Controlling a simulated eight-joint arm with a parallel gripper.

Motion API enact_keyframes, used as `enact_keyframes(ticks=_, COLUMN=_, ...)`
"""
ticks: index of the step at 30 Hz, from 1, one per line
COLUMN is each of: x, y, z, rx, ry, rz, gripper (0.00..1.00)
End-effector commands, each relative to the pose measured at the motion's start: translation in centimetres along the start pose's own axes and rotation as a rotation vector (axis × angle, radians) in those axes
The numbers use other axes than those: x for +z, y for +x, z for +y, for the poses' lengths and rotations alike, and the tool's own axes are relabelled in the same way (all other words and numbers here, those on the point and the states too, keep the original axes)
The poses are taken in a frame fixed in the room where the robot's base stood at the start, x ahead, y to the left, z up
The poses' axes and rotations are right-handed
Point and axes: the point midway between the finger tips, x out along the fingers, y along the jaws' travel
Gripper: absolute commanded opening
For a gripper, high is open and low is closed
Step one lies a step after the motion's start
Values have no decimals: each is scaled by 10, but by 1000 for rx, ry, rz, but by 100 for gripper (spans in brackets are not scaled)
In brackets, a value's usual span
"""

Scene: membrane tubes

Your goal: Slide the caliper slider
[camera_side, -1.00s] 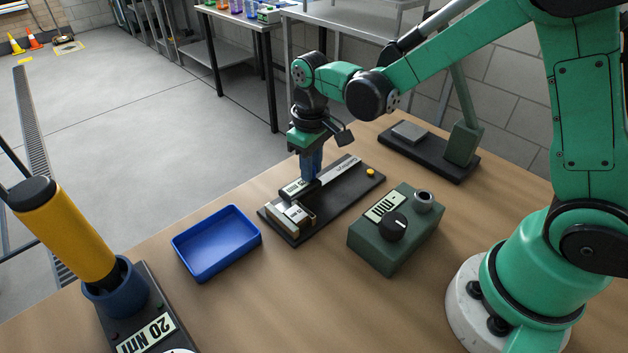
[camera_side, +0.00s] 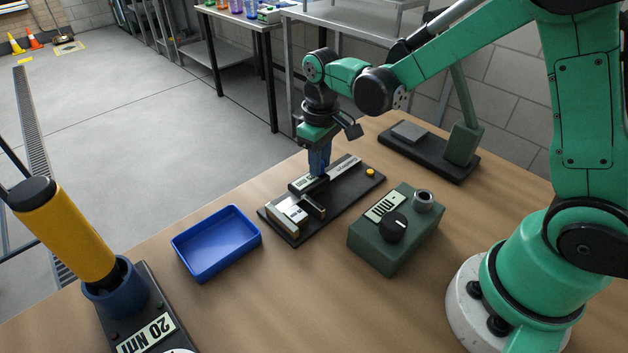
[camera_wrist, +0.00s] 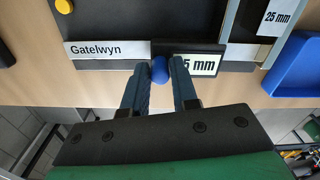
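The caliper lies on a black base (camera_side: 345,205) in the middle of the table. Its pale beam, marked "Gatelwyn" (camera_wrist: 105,49), runs lengthwise. The dark slider (camera_side: 310,187) sits on the beam, and its jaw stands apart from the metal block (camera_side: 287,216) at the near-left end. The slider's display (camera_wrist: 203,65) ends in "5 mm"; a finger hides its start. My gripper (camera_wrist: 159,75) has one blue finger on each side of the slider's round blue knob (camera_wrist: 159,69), closed against it. In the side view my gripper (camera_side: 319,170) points down over the slider, and the knob is hidden.
A blue tray (camera_side: 217,244) lies left of the base. A green box with a black dial (camera_side: 393,226) stands right of it. A yellow button (camera_side: 370,172) is at the base's far end. A dark stand (camera_side: 462,145) is behind; a yellow-handled device (camera_side: 65,230) is at left.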

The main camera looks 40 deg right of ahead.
Motion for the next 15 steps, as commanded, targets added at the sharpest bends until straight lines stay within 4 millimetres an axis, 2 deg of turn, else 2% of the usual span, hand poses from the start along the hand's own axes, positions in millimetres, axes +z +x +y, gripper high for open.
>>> enact_keyframes(ticks=1, x=0, y=0, z=0, rx=0, ry=0, rz=0, gripper=40)
enact_keyframes(ticks=2, x=0, y=0, z=0, rx=0, ry=0, rz=0, gripper=49)
enact_keyframes(ticks=3, x=0, y=0, z=0, rx=0, ry=0, rz=0, gripper=52)
enact_keyframes(ticks=11, x=0, y=0, z=0, rx=0, ry=0, rz=0, gripper=52)
enact_keyframes(ticks=15, x=0, y=-10, z=0, rx=0, ry=0, rz=0, gripper=52)
